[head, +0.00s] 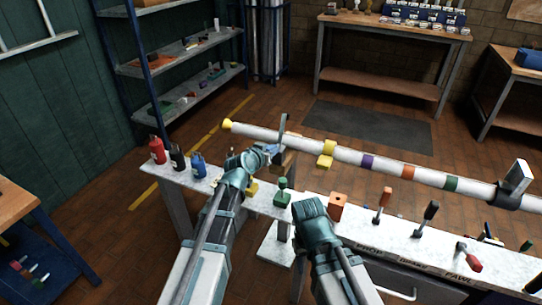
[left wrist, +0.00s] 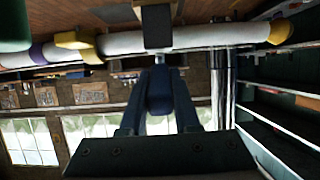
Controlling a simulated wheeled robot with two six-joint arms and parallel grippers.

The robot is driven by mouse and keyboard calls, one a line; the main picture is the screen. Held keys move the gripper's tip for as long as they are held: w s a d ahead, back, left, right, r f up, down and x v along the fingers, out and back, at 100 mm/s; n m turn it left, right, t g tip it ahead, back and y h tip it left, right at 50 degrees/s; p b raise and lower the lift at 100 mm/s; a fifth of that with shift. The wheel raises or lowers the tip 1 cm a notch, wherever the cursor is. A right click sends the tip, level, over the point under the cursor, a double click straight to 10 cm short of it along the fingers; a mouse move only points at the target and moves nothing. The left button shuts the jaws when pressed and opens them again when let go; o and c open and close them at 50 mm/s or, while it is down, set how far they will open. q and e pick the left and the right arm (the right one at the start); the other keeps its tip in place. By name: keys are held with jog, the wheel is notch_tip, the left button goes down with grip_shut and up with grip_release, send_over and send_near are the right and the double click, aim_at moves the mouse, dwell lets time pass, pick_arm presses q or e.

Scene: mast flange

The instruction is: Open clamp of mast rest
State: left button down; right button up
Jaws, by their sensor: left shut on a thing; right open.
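The white mast (head: 345,155) with coloured bands lies across two rests above the bench; it also shows in the left wrist view (left wrist: 210,38). At the left rest, a grey clamp lever (head: 283,124) stands upright beside the mast. My left gripper (head: 268,152) is at this clamp. In the left wrist view its fingers are shut on a dark blue clamp handle (left wrist: 160,92), and a dark grey block (left wrist: 156,26) crosses the mast just beyond. The right rest's dark clamp (head: 508,196) has a raised grey plate. My right gripper (head: 309,207) is open and low over the bench, its fingertips hard to see.
Red, black and blue bottles (head: 198,164) stand at the bench's left end. A green-knobbed part (head: 282,190), an orange block (head: 338,205) and several handled levers (head: 430,213) stand along the bench. Shelves (head: 180,60) are behind left.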

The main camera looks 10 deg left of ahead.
pick_arm(q)
jog(key=shift+s+f+t+b, duration=0.15)
jog(key=shift+f+t+b, duration=0.2)
jog(key=shift+b, duration=0.2)
jog(key=c, duration=0.6)
grip_release()
jog(key=shift+c, duration=0.2)
jog(key=shift+r, duration=0.1)
